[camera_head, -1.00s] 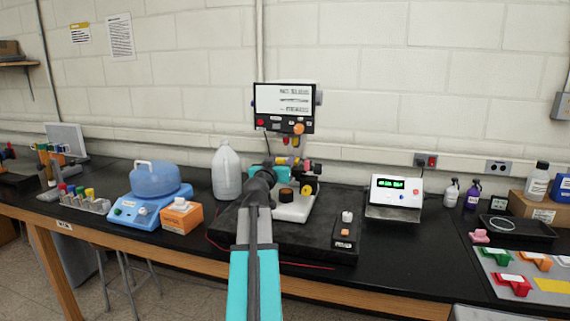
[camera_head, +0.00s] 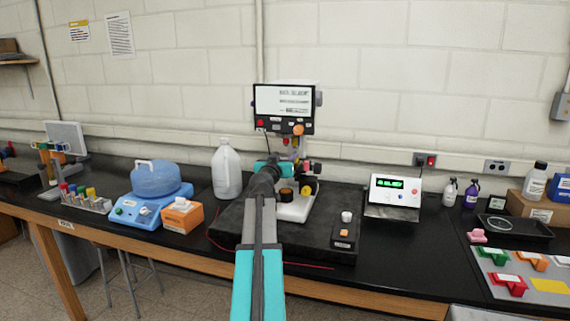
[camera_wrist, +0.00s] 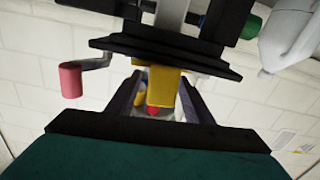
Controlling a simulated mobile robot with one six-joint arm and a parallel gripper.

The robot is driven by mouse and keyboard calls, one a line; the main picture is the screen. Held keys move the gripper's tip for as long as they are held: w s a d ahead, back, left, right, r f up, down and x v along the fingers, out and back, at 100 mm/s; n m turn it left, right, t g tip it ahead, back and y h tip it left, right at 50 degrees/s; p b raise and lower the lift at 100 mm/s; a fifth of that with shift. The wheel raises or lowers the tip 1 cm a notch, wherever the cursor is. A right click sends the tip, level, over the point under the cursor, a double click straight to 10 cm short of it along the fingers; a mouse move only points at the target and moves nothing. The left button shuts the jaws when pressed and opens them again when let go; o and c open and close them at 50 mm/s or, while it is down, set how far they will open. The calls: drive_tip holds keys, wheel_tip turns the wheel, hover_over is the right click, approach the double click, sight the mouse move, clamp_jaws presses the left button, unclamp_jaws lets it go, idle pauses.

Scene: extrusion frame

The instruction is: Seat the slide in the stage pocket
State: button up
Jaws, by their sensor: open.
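My gripper (camera_wrist: 157,88) is open in the wrist view, with one dark finger on each side. A yellow block with a red spot (camera_wrist: 165,92) shows in the gap between the fingers; I cannot tell whether they touch it. A black stage plate (camera_wrist: 165,58) crosses the wrist view just beyond the fingertips. In the head view my arm hides the gripper and part of the white-based stage instrument (camera_head: 295,210). I cannot make out the slide or the pocket in either view.
A crank with a pink handle (camera_wrist: 71,80) is left of my fingers in the wrist view. In the head view, a white jug (camera_head: 226,170) stands left of the instrument and a button box (camera_head: 343,233) right of it.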

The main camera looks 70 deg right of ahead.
drive_tip(key=shift+c, duration=0.4)
clamp_jaws()
drive_tip(key=shift+a+r, duration=0.1)
drive_tip(key=shift+a, duration=0.05)
drive_tip(key=shift+a+r, duration=0.35)
drive_tip(key=a+r+b, duration=0.1)
drive_tip(key=a+r, duration=0.2)
drive_tip(key=a, duration=0.3)
drive_tip(key=s+a+r+b, duration=0.1)
drive_tip(key=a+r+b, duration=0.1)
drive_tip(key=a+r, duration=0.2)
drive_tip(key=a, duration=0.3)
